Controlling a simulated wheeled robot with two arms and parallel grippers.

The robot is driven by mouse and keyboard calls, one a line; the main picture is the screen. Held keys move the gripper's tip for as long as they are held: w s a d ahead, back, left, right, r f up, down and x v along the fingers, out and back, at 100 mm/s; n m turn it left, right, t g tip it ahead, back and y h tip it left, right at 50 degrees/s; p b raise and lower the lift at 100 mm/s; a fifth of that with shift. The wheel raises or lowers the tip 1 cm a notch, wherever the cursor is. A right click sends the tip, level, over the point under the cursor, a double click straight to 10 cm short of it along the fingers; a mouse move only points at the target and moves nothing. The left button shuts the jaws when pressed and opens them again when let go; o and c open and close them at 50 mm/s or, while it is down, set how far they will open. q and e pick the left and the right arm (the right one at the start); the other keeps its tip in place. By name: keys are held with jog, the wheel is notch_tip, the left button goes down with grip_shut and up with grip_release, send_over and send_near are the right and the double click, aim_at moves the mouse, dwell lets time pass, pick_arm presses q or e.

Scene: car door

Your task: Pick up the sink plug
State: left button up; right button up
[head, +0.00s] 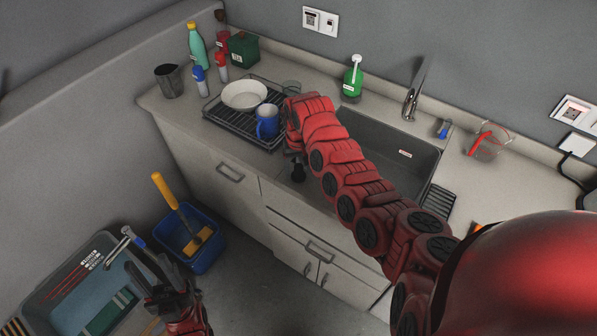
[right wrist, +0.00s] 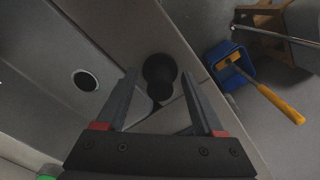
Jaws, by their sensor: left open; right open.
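The black sink plug (right wrist: 160,72) shows in the right wrist view on the narrow front rim of the sink (head: 385,145). It also shows in the head view (head: 298,173), partly beside my right gripper. My right gripper (right wrist: 158,79) is open, and the plug appears between its two fingers with a gap on each side. I cannot tell how far the plug is from the fingertips in depth. In the head view the right arm hides part of the sink, and the right fingers are hard to make out. My left gripper (head: 150,268) is open and low at the left, far from the plug.
The sink drain (right wrist: 85,80) is a dark round hole. A blue bucket (head: 203,258) and a grey crate (head: 60,285) are on the floor.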

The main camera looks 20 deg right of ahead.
grip_shut()
jog(key=shift+r, duration=0.15)
